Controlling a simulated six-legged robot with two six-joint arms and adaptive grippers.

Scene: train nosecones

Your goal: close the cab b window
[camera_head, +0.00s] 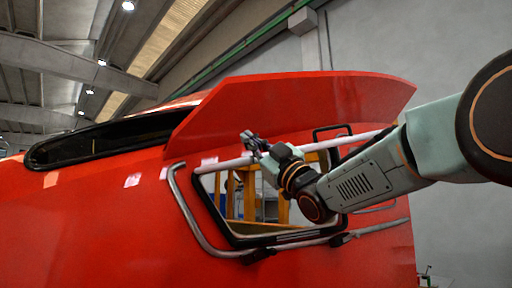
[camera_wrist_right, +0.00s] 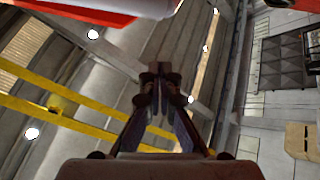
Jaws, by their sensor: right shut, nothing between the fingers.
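The red train nosecone (camera_head: 90,215) fills the left and middle of the head view. Its side window (camera_head: 233,236) is a black-framed opening, and yellow structure shows through it. Whether a pane fills it I cannot tell. My right gripper (camera_head: 250,142) is at the window's upper edge, in front of the red body; contact is unclear. My right arm covers the window's right part. In the right wrist view my right gripper (camera_wrist_right: 158,78) is shut with its fingertips together and nothing between them. My left gripper is not in view.
A grey handrail (camera_head: 190,216) bends around the window's left and lower sides. A wide red panel (camera_head: 300,105) juts out above the window. A small black frame (camera_head: 331,130) stands behind my arm. Yellow beams (camera_wrist_right: 75,118) cross the wrist view.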

